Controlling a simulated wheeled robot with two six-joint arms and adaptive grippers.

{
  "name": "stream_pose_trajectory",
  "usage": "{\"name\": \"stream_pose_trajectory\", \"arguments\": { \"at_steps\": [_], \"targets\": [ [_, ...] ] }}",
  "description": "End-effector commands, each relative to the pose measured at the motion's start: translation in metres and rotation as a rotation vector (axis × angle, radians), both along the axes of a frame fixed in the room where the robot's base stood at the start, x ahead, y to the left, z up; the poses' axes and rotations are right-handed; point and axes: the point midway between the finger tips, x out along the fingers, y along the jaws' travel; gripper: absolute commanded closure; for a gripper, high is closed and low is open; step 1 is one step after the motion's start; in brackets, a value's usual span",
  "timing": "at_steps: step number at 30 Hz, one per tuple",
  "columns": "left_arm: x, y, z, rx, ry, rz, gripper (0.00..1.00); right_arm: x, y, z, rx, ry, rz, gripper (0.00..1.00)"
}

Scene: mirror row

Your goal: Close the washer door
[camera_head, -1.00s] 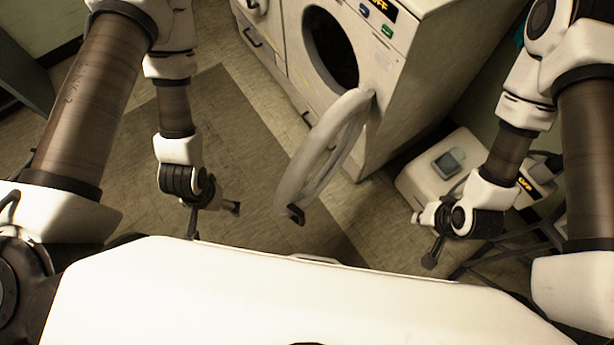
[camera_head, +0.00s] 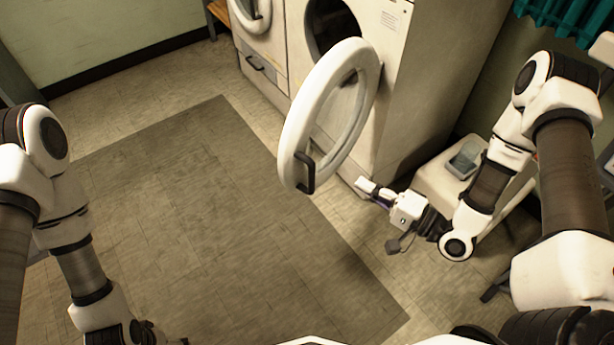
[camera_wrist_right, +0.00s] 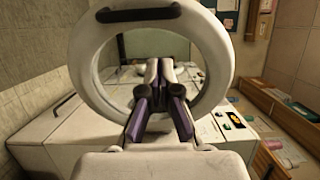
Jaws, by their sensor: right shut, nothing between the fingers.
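The washer (camera_head: 425,60) stands at the top middle of the head view, its dark round opening (camera_head: 330,22) showing. Its white ring-shaped door (camera_head: 296,125) is swung wide open, with a black handle (camera_head: 305,172) on its free edge. My right gripper (camera_head: 368,188) is just right of the door's lower part, pointing left; contact cannot be told. In the right wrist view its fingers (camera_wrist_right: 160,72) are together and empty, seen against the hole of the door ring (camera_wrist_right: 218,62); the handle (camera_wrist_right: 138,14) is at the top. My left gripper (camera_head: 150,335) is cut off at the bottom left.
A second machine with a round door (camera_head: 250,12) stands left of the washer. A pale box (camera_head: 445,180) with a grey item on top is behind my right arm. The floor mat (camera_head: 210,210) left of the door is clear.

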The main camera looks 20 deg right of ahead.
Motion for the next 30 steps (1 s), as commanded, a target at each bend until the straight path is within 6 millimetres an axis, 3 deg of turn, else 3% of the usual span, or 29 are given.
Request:
{"name": "stream_pose_trajectory", "arguments": {
  "at_steps": [18, 23, 30],
  "targets": [
    [-0.001, 0.0, -0.01, 0.0, 0.002, 0.002, 0.07, 0.092, 0.076, 0.003, -0.003, -0.003, 0.007, 1.0],
    [-0.001, 0.0, -0.011, 0.0, 0.002, 0.002, 0.07, 0.104, 0.084, 0.002, -0.003, -0.001, 0.002, 1.0],
    [-0.001, 0.0, -0.011, 0.0, 0.002, 0.002, 0.07, 0.105, 0.085, 0.002, -0.002, 0.001, 0.001, 1.0]
  ]
}}
